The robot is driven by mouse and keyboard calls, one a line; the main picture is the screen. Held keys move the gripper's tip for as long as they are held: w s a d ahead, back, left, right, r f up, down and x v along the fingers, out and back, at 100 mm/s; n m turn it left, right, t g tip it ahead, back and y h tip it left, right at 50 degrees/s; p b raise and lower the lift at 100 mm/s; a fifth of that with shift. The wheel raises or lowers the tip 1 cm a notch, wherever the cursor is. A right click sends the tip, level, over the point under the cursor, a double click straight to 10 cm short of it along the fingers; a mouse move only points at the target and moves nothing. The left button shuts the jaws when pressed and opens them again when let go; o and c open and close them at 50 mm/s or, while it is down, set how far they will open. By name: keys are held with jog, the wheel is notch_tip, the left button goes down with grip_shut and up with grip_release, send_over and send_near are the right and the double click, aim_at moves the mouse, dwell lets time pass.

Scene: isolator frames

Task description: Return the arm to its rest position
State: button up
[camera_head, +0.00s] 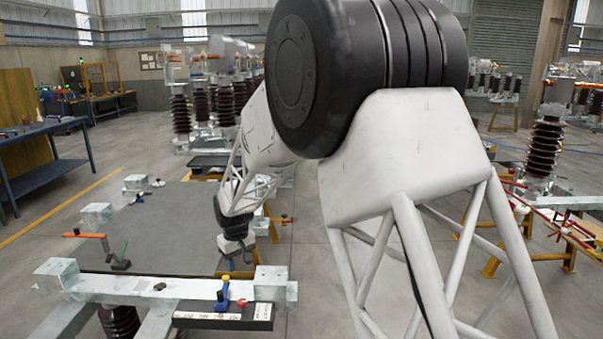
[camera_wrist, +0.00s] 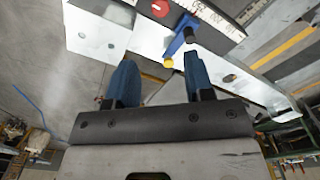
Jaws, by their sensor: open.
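My arm, white lattice links with a large black joint, fills the middle and right of the head view. My gripper (camera_head: 238,264) hangs from the far link, above and behind the front metal frame. In the wrist view my gripper (camera_wrist: 158,68) has two blue fingers spread apart with nothing between them. A blue lever with a yellow end (camera_wrist: 184,36) shows just beyond the fingertips, apart from them. In the head view this blue lever (camera_head: 223,291) stands on the front frame. My arm hides part of the floor and the frames behind it.
The front metal frame (camera_head: 140,287) carries a dark labelled strip (camera_head: 195,319) and a red knob (camera_head: 242,302). A hammer-like tool with an orange handle (camera_head: 86,235) lies at left. A blue workbench (camera_head: 45,128) stands far left. Brown insulators (camera_head: 545,150) stand at right.

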jog(key=s+d+r+m, duration=0.1)
jog(key=s+d+r, duration=0.45)
jog(key=d, duration=0.25)
jog(key=s+d+r+m+t, duration=0.1)
jog(key=s+d+r+m, duration=0.1)
jog(key=s+d+r, duration=0.4)
jog(key=s+d+r+m, duration=0.1)
jog(key=s+d+r, duration=0.35)
jog(key=d, duration=0.45)
jog(key=s+d+m, duration=0.1)
jog(key=s+d, duration=0.3)
jog(key=s, duration=0.5)
jog(key=s+d+m, duration=0.1)
jog(key=s+d, duration=0.4)
jog(key=s, duration=0.4)
jog(key=s+d+m+t, duration=0.1)
jog(key=s+d+m, duration=0.1)
jog(key=s+d, duration=0.3)
jog(key=shift+s+d, duration=0.2)
jog(key=shift+s, duration=1.85)
